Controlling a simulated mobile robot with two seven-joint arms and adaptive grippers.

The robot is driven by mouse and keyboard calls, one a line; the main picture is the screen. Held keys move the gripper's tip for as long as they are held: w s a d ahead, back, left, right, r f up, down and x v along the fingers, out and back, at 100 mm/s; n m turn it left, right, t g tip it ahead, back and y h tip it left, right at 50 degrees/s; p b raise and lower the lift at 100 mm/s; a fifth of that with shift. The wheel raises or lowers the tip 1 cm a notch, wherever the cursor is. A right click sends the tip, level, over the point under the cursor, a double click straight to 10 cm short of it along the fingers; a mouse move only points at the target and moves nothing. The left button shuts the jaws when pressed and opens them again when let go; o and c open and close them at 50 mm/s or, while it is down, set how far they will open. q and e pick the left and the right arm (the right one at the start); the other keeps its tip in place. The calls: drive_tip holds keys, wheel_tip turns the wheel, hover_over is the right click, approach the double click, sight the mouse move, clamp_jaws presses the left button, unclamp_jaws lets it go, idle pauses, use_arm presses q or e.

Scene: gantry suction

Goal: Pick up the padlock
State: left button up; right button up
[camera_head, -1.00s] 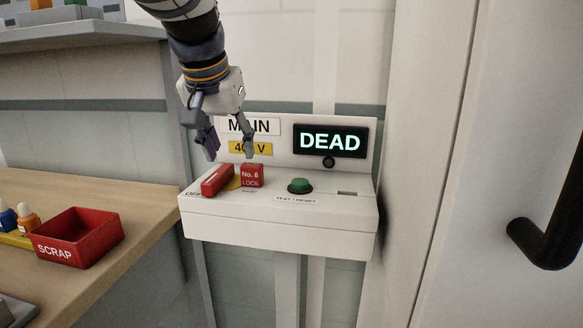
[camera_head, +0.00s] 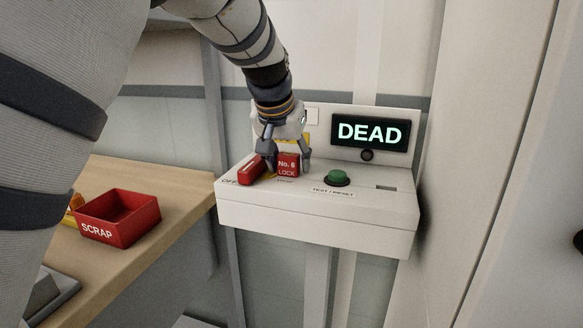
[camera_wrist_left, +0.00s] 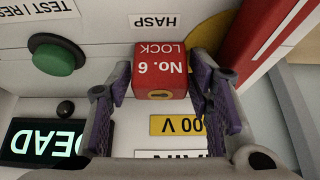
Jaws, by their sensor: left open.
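The padlock (camera_head: 288,165) is a red block marked "No. 6 LOCK". It sits on the white switch box (camera_head: 318,209), beside the red switch handle (camera_head: 251,169). My left gripper (camera_head: 287,168) is open and lowered around the padlock, with a finger to either side. In the left wrist view the padlock (camera_wrist_left: 160,72) lies between the two open fingertips (camera_wrist_left: 158,85), with its keyhole face toward the palm. I cannot tell whether either finger touches it. The shackle is not visible. My right gripper is not in view.
A lit "DEAD" display (camera_head: 370,132) stands at the back of the box, with a green button (camera_head: 337,178) right of the padlock. A "HASP" label (camera_wrist_left: 157,21) shows in the wrist view. A red SCRAP bin (camera_head: 119,218) sits on the wooden bench (camera_head: 170,222) at left.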

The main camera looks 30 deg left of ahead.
use_arm(q)
drive_tip(key=shift+s+r, duration=0.1)
drive_tip(key=shift+c, duration=0.3)
drive_tip(key=c, duration=0.9)
drive_tip(key=shift+c, duration=0.2)
